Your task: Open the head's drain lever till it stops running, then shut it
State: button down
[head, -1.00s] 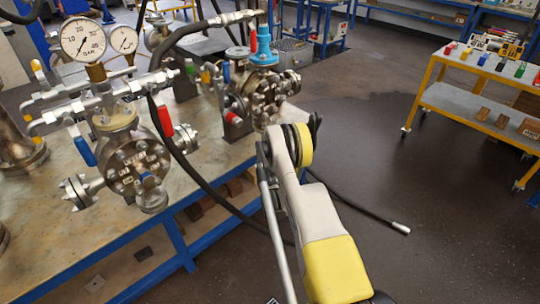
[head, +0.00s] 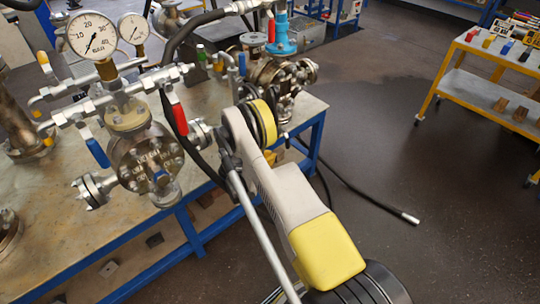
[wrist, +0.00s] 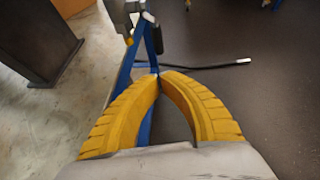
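The near flanged vessel (head: 150,158) stands on the bench at left in the head view. Its head carries silver pipework, a red lever (head: 179,119) hanging down on the right and a blue lever (head: 97,152) hanging down on the left. Yellow-tipped levers (head: 42,57) sit further left. I cannot tell which is the drain lever, and no running liquid is discernible. In the wrist view my gripper (wrist: 159,76) has its two yellow fingers curved together at the tips, with nothing between them. In the head view I cannot make out the gripper; my arm crosses in front of the bench.
A pressure gauge (head: 92,36) tops the pipework. A second vessel (head: 280,75) with blue and red levers stands behind. A black hose (head: 370,195) ends on the floor right of the bench (head: 62,262). A yellow trolley (head: 450,97) stands at right, with open floor between.

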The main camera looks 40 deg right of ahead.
aim_at(287, 145)
jog(key=w+d+f+b, duration=0.2)
jog(key=d+b, duration=0.1)
jog(key=d, duration=0.6)
jog(key=shift+w+b, duration=0.25)
jog(key=shift+b, duration=0.05)
jog(key=shift+d, duration=0.1)
jog(key=shift+d+f, duration=0.15)
jog(key=shift+d, duration=0.25)
dwell(0.7)
jog(key=shift+d, duration=0.5)
jog(key=shift+w+d+r, duration=0.1)
jog(key=shift+d+r, duration=0.1)
jog(key=shift+d, duration=0.55)
jog(key=shift+w+d+r, duration=0.1)
jog(key=shift+d+r, duration=0.05)
jog(key=shift+d, duration=0.6)
